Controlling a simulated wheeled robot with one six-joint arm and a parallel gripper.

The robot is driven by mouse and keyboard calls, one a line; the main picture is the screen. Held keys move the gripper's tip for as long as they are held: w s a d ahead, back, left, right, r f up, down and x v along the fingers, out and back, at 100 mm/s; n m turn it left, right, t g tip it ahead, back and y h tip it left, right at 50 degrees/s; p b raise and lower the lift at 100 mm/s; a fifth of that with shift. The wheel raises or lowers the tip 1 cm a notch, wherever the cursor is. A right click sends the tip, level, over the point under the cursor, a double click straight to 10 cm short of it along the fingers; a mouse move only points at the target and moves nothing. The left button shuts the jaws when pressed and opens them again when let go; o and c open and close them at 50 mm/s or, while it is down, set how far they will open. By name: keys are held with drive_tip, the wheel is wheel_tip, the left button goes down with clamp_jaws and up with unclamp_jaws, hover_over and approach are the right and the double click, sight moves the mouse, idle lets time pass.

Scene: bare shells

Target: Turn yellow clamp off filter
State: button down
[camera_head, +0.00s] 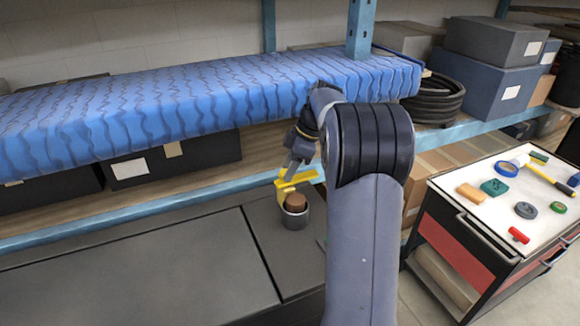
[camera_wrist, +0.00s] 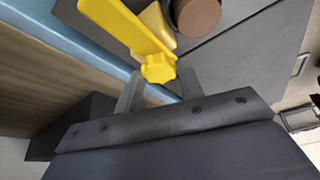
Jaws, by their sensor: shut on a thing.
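The yellow clamp (camera_head: 298,180) sits at the brown-topped filter (camera_head: 296,199), which stands upright in a grey cup-like holder (camera_head: 294,216) on the dark bench top. In the wrist view the clamp (camera_wrist: 125,25) is a yellow bar with a lobed knob (camera_wrist: 158,68) at its near end. The filter's round brown top (camera_wrist: 198,17) shows beside it, partly cut off. My gripper (camera_head: 285,179) reaches down to the clamp's left end. In the wrist view its two fingers (camera_wrist: 157,85) are on either side of the knob, shut on it. The exact finger contact is partly hidden.
A blue patterned shelf cover (camera_head: 200,100) hangs just above and behind my gripper. Dark boxes stand on the shelf below it. The dark bench top (camera_head: 150,285) is clear to the left. A tool cart (camera_head: 500,210) with several small items stands at right.

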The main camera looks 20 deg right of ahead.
drive_tip(key=c, duration=0.9)
unclamp_jaws()
drive_tip(key=shift+c, duration=0.2)
drive_tip(key=v, duration=1)
drive_tip(key=shift+d+r, duration=0.25)
drive_tip(key=shift+r, duration=0.1)
drive_tip(key=x, duration=1.1)
drive_tip(key=shift+a, duration=0.1)
drive_tip(key=shift+r, duration=0.1)
